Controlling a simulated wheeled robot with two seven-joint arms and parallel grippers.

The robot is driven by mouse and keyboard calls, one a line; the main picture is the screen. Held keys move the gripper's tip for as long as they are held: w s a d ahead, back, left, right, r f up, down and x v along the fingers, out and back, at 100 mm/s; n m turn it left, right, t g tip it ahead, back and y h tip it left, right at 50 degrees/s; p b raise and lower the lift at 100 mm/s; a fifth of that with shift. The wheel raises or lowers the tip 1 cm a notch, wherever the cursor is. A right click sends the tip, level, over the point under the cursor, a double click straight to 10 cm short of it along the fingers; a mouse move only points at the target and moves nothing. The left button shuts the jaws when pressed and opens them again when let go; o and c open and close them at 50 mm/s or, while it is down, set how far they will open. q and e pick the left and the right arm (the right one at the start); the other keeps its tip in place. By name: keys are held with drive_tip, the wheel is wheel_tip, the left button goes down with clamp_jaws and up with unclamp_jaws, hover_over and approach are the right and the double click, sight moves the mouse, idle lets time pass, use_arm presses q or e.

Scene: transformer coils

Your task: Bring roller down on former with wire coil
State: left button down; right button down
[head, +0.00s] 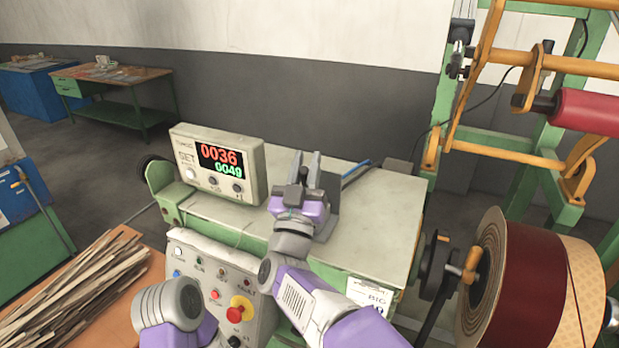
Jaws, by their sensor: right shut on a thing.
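A red roller (588,111) is held on an orange frame (515,152) at the upper right. It is raised well above a large dark red and tan wound roll (527,284) at the lower right. I cannot tell whether this roll is the former with the wire coil. My right gripper (305,172) is over the pale bench top, right of the counter box and far left of the roller. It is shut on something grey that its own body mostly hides. Only part of my left arm shows at the lower left; its gripper is out of view.
A counter box (217,164) showing 0036 and 0049 stands on the pale bench top (385,210). A control panel (215,285) with buttons is below it. Wooden strips (72,288) lie at the lower left. Green machine posts (446,95) rise at right.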

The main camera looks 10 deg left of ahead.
drive_tip(key=shift+s+a+f+t+b, duration=0.1)
drive_tip(key=shift+s+t+b, duration=0.25)
drive_tip(key=shift+b, duration=0.2)
drive_tip(key=c, duration=1)
unclamp_jaws()
drive_tip(key=shift+s+f, duration=0.3)
drive_tip(key=shift+s, duration=0.05)
drive_tip(key=s, duration=0.8)
drive_tip(key=s+a, duration=0.1)
drive_tip(key=s, duration=0.3)
drive_tip(key=shift+s+b, duration=0.1)
drive_tip(key=shift+b, duration=0.2)
